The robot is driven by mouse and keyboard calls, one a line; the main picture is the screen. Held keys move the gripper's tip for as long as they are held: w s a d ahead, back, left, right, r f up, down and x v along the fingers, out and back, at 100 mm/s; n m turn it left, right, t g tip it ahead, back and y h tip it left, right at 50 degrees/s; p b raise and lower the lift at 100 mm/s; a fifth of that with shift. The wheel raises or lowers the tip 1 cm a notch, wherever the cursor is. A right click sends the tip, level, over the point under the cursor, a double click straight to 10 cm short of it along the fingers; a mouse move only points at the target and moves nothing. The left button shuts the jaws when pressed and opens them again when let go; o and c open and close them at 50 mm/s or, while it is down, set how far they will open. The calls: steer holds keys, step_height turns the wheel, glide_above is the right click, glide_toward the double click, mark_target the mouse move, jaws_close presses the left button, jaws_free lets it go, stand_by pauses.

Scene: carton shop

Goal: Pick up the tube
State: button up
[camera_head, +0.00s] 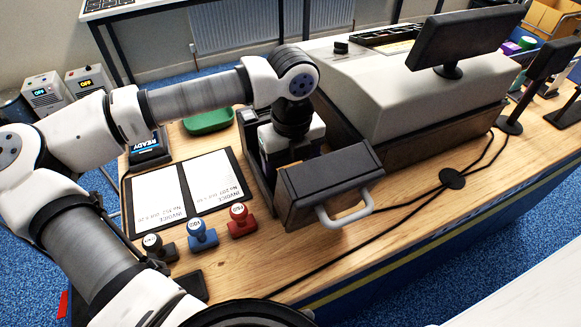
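A dark drawer with a light grey handle (345,208) stands pulled out of the cash-register-like machine (420,88) on the wooden counter. My gripper (292,142) points down into the open drawer, behind its front panel. The drawer's walls and my gripper's own body hide the fingertips. I cannot see whether the fingers are open, shut or holding something. No tube can be made out; the inside of the drawer is mostly hidden.
Invoice sheets on a black board (188,192) lie left of the drawer. Black (160,247), blue (202,235) and red (241,220) stamps stand in front of them. A green tray (208,121) sits behind. Cables cross the counter at the right. Bare wood (285,262) shows in front.

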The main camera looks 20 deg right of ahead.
steer(key=c, duration=1)
steer(key=shift+r, duration=0.15)
step_height(320, 180, up, 10)
steer(key=shift+f+b, duration=0.1)
steer(key=shift+b, duration=1.1)
steer(key=o, duration=0.4)
steer(key=shift+c, duration=0.6)
steer(key=shift+f, duration=0.15)
steer(key=shift+f+b, duration=0.2)
steer(key=shift+b, duration=0.15)
